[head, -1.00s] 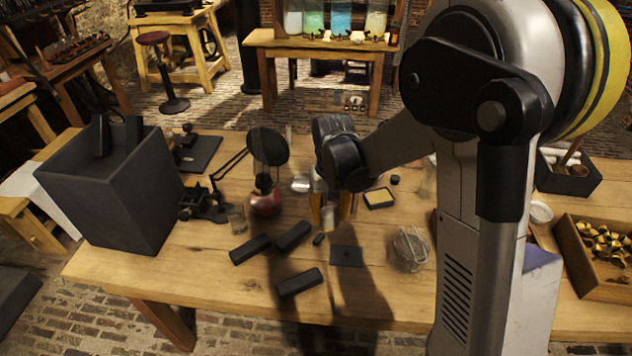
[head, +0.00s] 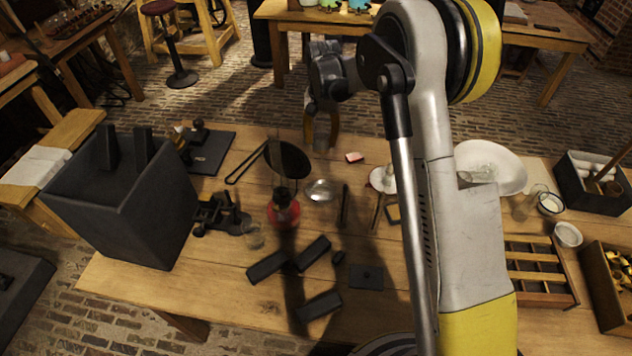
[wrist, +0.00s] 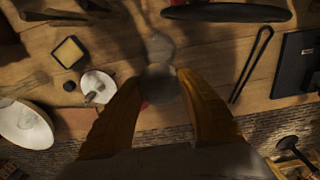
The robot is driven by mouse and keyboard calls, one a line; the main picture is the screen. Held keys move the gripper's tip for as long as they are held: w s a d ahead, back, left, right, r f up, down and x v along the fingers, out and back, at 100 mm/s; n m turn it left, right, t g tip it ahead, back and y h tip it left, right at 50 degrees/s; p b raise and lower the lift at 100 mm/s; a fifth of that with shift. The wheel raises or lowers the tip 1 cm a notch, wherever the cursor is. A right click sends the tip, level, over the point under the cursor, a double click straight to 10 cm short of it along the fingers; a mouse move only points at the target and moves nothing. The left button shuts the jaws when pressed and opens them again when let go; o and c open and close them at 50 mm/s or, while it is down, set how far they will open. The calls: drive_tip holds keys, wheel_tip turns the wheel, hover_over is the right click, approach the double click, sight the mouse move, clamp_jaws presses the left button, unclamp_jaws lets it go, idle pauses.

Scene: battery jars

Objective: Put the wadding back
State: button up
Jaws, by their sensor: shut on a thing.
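My gripper (head: 320,138) is above the far edge of the table, with its orange fingers pointing down. In the wrist view, my gripper (wrist: 160,92) is closed on a small grey, rounded thing (wrist: 160,85). Its lower end shows dimly under the fingers in the head view (head: 321,148). It may be the wadding, but it is too dark and blurred to be sure. A shiny round dish (head: 320,190) stands on the table in front of the gripper. A small white dish (head: 383,180) stands to the right, with something resting in it.
A red-based glass vessel (head: 283,212) and a dark round disc (head: 287,158) stand left of the gripper. Black blocks (head: 318,306) lie in front. A tall dark box (head: 125,205) stands left. A wide white bowl (head: 490,165) is right, partly behind my arm.

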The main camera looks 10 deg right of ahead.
drive_tip(key=shift+s+f, duration=0.3)
drive_tip(key=shift+f, duration=0.35)
wheel_tip(320, 180, down, 18)
drive_tip(key=b, duration=0.4)
drive_tip(key=shift+f, duration=0.2)
drive_tip(key=o, duration=1.2)
drive_tip(key=shift+b, duration=0.3)
wheel_tip(320, 180, up, 12)
drive_tip(key=p, duration=0.3)
drive_tip(key=shift+r, duration=0.15)
